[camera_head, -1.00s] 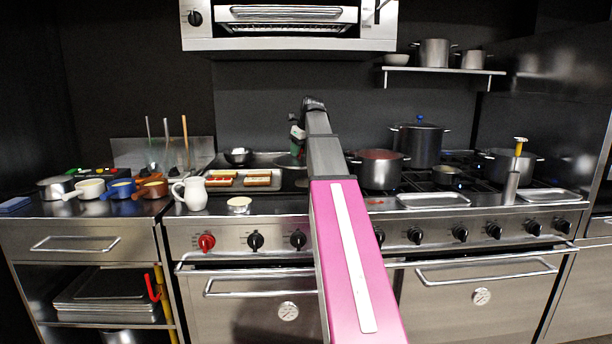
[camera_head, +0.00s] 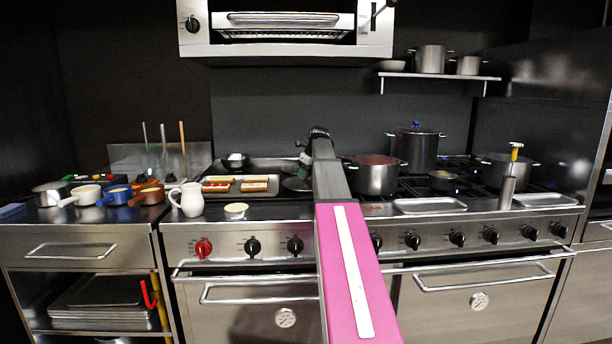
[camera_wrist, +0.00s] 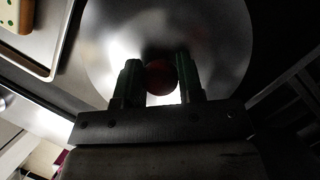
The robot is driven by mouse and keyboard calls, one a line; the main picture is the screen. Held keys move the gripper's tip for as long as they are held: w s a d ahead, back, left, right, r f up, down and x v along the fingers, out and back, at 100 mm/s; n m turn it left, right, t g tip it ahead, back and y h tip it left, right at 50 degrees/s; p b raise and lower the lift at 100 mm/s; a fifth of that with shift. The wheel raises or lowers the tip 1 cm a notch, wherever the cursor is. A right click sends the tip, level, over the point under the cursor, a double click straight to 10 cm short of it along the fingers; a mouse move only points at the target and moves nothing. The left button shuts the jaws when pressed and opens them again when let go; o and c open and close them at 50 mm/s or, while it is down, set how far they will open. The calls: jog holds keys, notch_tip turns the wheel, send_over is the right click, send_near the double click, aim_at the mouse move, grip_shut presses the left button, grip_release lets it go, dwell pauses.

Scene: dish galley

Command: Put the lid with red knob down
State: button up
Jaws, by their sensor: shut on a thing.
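The lid is a round, shiny metal disc (camera_wrist: 115,45) with a red knob (camera_wrist: 160,78), filling the upper middle of the wrist view. My gripper (camera_wrist: 158,74) is shut on the knob, one green-tipped finger on each side of it. In the head view the lid (camera_head: 294,184) shows as a dark disc beside my pink and grey arm, low over the counter right of the toast tray. My arm hides its right part. I cannot tell whether its underside touches the surface.
A tray of toasts (camera_head: 236,187) lies just left of the lid. A red-filled pot (camera_head: 376,178) stands right of my arm, with a tall pot (camera_head: 416,150) behind it. A white jug (camera_head: 188,199) and a small round pale item (camera_head: 236,211) are front left.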

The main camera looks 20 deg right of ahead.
jog(key=shift+f, duration=0.25)
jog(key=o, duration=1.1)
jog(key=shift+c, duration=0.2)
jog(key=v, duration=1.2)
jog(key=shift+r, duration=0.1)
